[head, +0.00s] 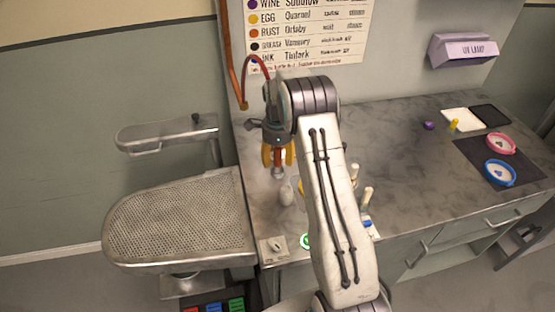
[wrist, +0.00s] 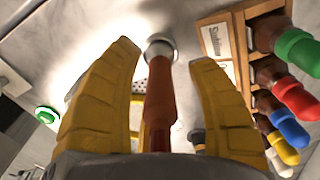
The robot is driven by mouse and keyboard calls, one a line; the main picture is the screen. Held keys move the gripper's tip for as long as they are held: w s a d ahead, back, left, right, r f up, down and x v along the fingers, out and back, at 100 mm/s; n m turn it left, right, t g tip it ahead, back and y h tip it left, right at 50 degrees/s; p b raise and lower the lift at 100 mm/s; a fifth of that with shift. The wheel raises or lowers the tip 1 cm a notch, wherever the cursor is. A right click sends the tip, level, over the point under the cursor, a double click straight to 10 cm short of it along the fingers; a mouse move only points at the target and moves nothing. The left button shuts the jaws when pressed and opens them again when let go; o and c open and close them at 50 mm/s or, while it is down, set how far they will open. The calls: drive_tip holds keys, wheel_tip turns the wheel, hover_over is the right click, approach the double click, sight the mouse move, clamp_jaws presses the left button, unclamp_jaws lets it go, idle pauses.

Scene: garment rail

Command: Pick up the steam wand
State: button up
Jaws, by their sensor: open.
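The steam wand (wrist: 160,98) has an orange-red grip and shows in the wrist view upright between the two yellow fingers of my gripper (wrist: 164,62). A round metal piece (wrist: 160,46) is at its far end. Gaps show on both sides of the grip, so the fingers are around it but not closed on it. In the head view my gripper (head: 278,158) points down above the left part of the counter, with the orange wand (head: 277,156) partly hidden between its fingers. A red hose (head: 254,62) arches down behind the gripper.
A perforated pressing board (head: 180,222) stands left of the counter (head: 400,150). A small white bottle (head: 286,192) is below my gripper. Bottles with coloured caps (wrist: 288,112) fill a wooden rack at the right of the wrist view. A copper pipe (head: 230,60) runs up the wall.

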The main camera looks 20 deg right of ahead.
drive_tip(key=shift+c, duration=0.5)
clamp_jaws()
